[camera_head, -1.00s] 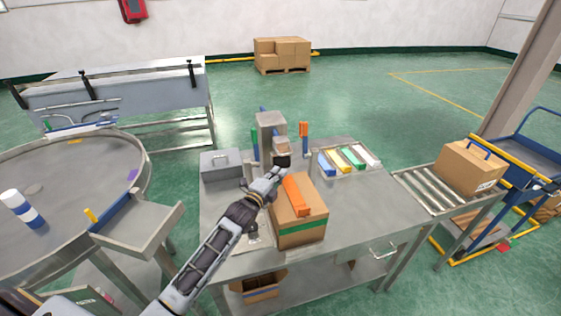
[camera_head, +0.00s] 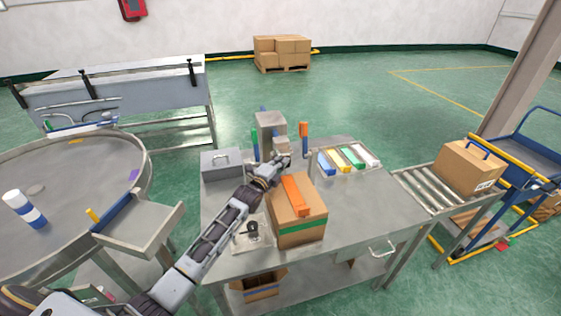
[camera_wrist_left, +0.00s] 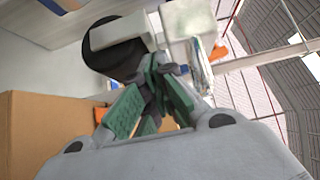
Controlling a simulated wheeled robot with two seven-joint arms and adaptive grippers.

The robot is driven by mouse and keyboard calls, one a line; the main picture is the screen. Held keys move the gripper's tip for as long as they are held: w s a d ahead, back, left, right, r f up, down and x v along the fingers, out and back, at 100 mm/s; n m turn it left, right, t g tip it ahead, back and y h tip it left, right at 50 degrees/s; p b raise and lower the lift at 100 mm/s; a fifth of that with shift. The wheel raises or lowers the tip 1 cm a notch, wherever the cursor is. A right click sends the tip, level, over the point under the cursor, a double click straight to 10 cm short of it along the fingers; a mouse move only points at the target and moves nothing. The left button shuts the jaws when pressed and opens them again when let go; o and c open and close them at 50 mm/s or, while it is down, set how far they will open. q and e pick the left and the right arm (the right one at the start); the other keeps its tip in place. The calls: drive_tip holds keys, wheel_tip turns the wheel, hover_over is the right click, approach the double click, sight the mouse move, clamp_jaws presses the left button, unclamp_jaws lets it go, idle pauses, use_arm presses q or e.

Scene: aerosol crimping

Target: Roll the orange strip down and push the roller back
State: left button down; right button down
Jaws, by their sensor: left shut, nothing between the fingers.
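The orange strip (camera_head: 295,194) lies along the top of a cardboard box (camera_head: 300,233) with a green band, on the grey bench. My left gripper (camera_head: 282,162) is shut and empty, just beyond the box's far left corner, in front of the grey upright machine (camera_head: 270,131). In the left wrist view the green-padded fingers (camera_wrist_left: 157,75) are together beside a dark round part (camera_wrist_left: 112,52), which looks like the roller, with a pale bar across it. I cannot tell whether they touch. In the head view my gripper hides the roller. My right gripper is not in view.
A tray of coloured blocks (camera_head: 348,160) is right of the machine, and a grey toolbox (camera_head: 221,164) left of it. A small black item (camera_head: 253,228) lies on a pale plate left of the box. The bench's right side is clear.

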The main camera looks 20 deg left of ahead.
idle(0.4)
use_arm(q)
drive_tip(key=shift+w, duration=0.15)
drive_tip(key=shift+w+a+f+b, duration=0.1)
drive_tip(key=shift+w+a+b, duration=0.4)
drive_tip(key=shift+w, duration=0.3)
drive_tip(key=shift+w+a+b, duration=0.4)
drive_tip(key=shift+w+a, duration=0.2)
drive_tip(key=shift+w, duration=0.15)
drive_tip(key=shift+w+a, duration=0.1)
drive_tip(key=shift+a, duration=0.05)
drive_tip(key=shift+r, duration=0.3)
drive_tip(key=shift+a+r, duration=0.1)
